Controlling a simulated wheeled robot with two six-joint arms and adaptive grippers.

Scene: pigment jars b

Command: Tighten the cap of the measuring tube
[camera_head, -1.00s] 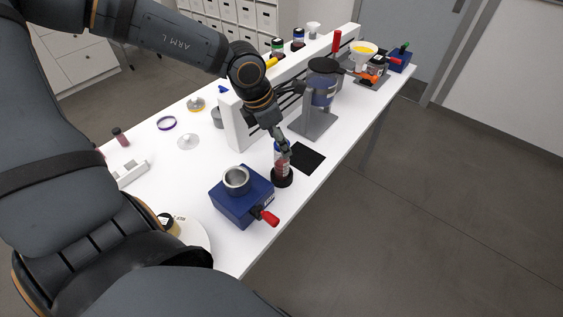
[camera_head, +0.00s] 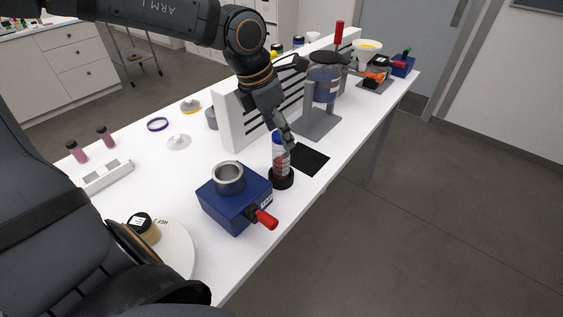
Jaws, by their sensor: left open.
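The measuring tube (camera_head: 280,162) is clear with dark red contents and a blue cap (camera_head: 277,137). It stands upright in a round black base (camera_head: 281,179) near the table's front edge. My left gripper (camera_head: 288,143) comes down from above and behind, with its fingertips beside the tube's upper part and cap. It is open; whether a finger touches the cap I cannot tell. The right gripper is not in view.
A blue box with a metal cup (camera_head: 229,176) and red handle stands left of the tube. A black mat (camera_head: 309,159) lies to its right. Behind are a white slotted rack (camera_head: 231,121) and a grey stand with a blue jar (camera_head: 325,86). A white disc (camera_head: 176,251) is at front left.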

